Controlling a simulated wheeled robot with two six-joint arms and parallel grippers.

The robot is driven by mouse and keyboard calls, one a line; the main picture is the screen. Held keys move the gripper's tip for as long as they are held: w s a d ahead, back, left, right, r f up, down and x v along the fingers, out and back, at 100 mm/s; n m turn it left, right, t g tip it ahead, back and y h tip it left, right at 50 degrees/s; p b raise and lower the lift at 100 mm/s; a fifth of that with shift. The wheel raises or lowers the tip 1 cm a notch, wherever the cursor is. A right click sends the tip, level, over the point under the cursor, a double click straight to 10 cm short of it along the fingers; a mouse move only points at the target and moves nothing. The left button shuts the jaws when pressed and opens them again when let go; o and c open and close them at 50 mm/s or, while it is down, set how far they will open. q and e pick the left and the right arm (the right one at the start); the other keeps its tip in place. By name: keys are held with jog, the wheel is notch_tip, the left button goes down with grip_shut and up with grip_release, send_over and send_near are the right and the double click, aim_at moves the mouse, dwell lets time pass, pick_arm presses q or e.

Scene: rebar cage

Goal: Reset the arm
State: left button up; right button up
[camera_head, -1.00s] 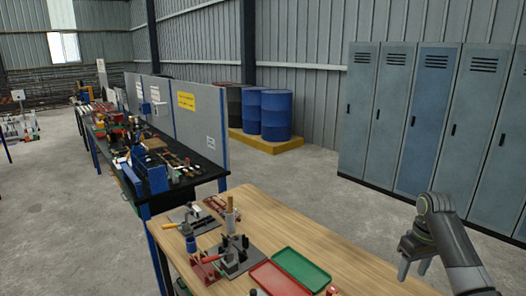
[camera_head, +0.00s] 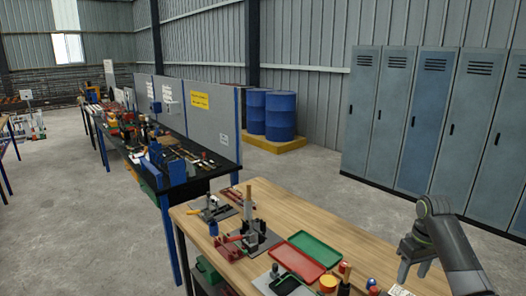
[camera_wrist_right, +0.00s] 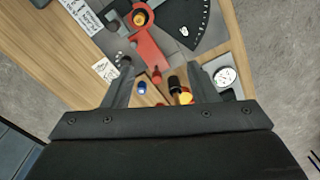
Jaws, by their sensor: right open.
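My right arm comes in at the lower right of the head view, bent so that the gripper points down. My right gripper (camera_head: 414,273) is open and empty, above the right end of the wooden table (camera_head: 330,238). In the right wrist view, its two fingers (camera_wrist_right: 160,78) stand apart with nothing held between them. Below them show a red-handled tool (camera_wrist_right: 150,52), a small blue-capped item (camera_wrist_right: 142,88) and a dark-handled item with an orange end (camera_wrist_right: 185,97). My left gripper is not in view.
The table holds a green tray (camera_head: 308,247), a red tray (camera_head: 290,256), and a fixture with an upright post (camera_head: 248,208). A black workbench (camera_head: 203,178) stands behind left. Blue drums (camera_head: 280,115) and lockers (camera_head: 377,115) stand along the wall. Floor between is clear.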

jog(key=s+a+f+t+h, duration=0.1)
jog(key=s+a+f, duration=0.2)
jog(key=s+f, duration=0.6)
jog(key=s+a+f, duration=0.2)
jog(key=s+f, duration=0.7)
jog(key=s+a+r+m+t+h, duration=0.1)
jog(key=s+a+r+m, duration=0.1)
jog(key=s, duration=0.8)
jog(key=s+a+r+m+t, duration=0.1)
jog(key=s+r+t, duration=0.1)
jog(key=s, duration=0.8)
notch_tip(320, 180, down, 35)
jog(key=d+g+b, duration=0.2)
jog(key=b, duration=0.6)
pick_arm(q)
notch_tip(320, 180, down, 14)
jog(key=b, duration=0.6)
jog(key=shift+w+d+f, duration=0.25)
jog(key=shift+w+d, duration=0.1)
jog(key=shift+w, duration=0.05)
pick_arm(e)
jog(key=s+a+f, duration=0.1)
jog(key=s+f, duration=0.6)
jog(key=f, duration=0.3)
jog(key=s+f, duration=0.8)
jog(key=f, duration=0.2)
jog(key=shift+a+g+y, duration=0.3)
jog(key=shift+a+g, duration=0.1)
